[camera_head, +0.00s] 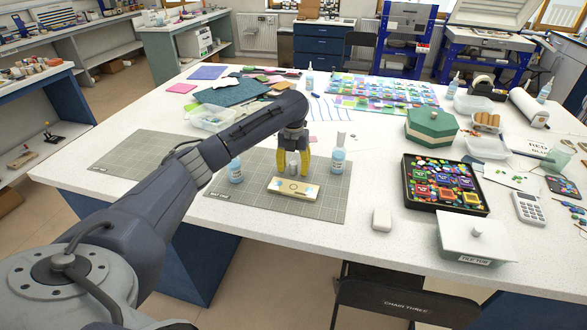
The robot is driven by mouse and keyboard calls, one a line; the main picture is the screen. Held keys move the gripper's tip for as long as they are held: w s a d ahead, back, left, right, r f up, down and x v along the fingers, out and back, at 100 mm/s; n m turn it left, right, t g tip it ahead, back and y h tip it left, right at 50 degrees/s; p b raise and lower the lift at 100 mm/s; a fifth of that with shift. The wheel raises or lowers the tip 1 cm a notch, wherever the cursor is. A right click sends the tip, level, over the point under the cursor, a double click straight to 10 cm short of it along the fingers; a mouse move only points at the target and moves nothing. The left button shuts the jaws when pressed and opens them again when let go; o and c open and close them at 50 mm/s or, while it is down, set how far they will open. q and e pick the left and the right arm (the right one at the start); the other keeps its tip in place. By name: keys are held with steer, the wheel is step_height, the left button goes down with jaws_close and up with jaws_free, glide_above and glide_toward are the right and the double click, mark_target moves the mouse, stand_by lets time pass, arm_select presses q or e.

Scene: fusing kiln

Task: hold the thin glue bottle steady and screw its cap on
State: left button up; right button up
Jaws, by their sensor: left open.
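My left gripper (293,161) points down with its yellow fingers apart, over the grey cutting mat (325,207). A small pale piece that looks like a cap (293,169) shows between and just below the fingertips; I cannot tell whether they touch it. Just in front is a flat cream block (281,189) with a dark round mark. A blue bottle with a tall white top (338,161) stands upright to the right of the gripper. Another blue bottle (235,173) stands to the left, its top partly hidden by my arm. I cannot tell which is the thin glue bottle. My right gripper is out of view.
A black tray of coloured tiles (409,191), a green lidded box (432,141) and a white lidded box (439,238) stand to the right. A small white block (382,219) lies right of the mat. A second mat (135,154) on the left is bare.

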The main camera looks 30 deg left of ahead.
mark_target(294, 163)
arm_select(q)
jaws_close()
steer(key=shift+r, duration=0.15)
stand_by(0.5)
step_height(294, 163, up, 20)
stand_by(0.7)
stand_by(0.4)
